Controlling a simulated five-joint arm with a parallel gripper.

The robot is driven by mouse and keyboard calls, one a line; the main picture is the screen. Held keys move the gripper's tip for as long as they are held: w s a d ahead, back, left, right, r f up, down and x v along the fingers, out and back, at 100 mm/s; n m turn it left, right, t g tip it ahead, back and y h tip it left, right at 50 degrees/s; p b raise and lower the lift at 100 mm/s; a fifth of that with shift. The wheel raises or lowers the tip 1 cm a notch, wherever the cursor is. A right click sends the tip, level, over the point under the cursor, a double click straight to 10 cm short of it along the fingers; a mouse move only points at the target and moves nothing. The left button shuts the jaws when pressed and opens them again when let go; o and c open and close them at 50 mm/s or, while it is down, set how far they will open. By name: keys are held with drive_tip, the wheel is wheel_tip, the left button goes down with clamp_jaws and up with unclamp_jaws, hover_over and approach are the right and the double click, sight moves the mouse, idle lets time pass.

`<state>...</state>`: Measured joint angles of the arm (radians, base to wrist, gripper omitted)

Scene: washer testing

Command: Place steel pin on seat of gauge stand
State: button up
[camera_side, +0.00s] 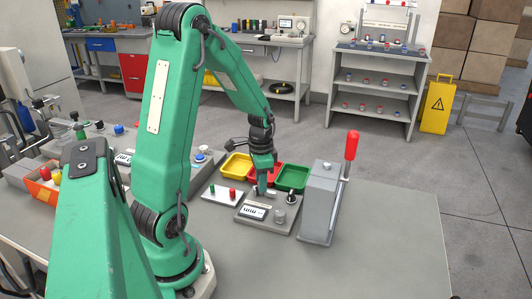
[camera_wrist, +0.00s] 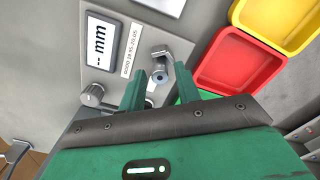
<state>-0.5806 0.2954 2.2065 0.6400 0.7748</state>
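The gauge stand (camera_side: 252,212) is a grey block with a "-- mm" display; its plate also shows in the wrist view (camera_wrist: 128,62), with a "GOOD 19.95-20.05" label. A grey knob (camera_side: 279,216) stands at its front. My gripper (camera_side: 262,191) points down over the stand's back part. In the wrist view my gripper's green fingers (camera_wrist: 157,80) are apart. A small steel cylinder with a bracket (camera_wrist: 160,72) shows between and beyond the fingertips, with gaps beside it. I cannot tell whether this is the steel pin or part of the stand. The seat is not clearly visible.
A grey press with a red-handled lever (camera_side: 320,200) stands close to the right of the stand. Yellow (camera_side: 237,166), red (camera_side: 264,176) and green (camera_side: 292,178) trays lie behind. A plate with red and green buttons (camera_side: 222,194) is at left. The table's right front is clear.

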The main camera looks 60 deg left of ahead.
drive_tip(key=shift+o, duration=0.2)
drive_tip(key=shift+r, duration=0.1)
wheel_tip(320, 180, up, 12)
idle(0.8)
drive_tip(key=shift+d+r, duration=0.1)
drive_tip(key=shift+r, duration=0.05)
idle(0.4)
drive_tip(key=s+d+r+n+t, duration=0.1)
drive_tip(key=s+d+r+t, duration=0.1)
drive_tip(key=d, duration=0.7)
drive_tip(key=s+d+r+n+t, duration=0.1)
drive_tip(key=s+d+r+t, duration=0.2)
drive_tip(key=d, duration=0.7)
wheel_tip(320, 180, up, 2)
drive_tip(key=shift+s+r+t, duration=0.2)
drive_tip(key=shift+s+t, duration=0.1)
drive_tip(key=shift+s, duration=0.75)
drive_tip(key=shift+d, duration=0.1)
drive_tip(key=shift+c, duration=0.6)
drive_tip(key=shift+w, duration=0.1)
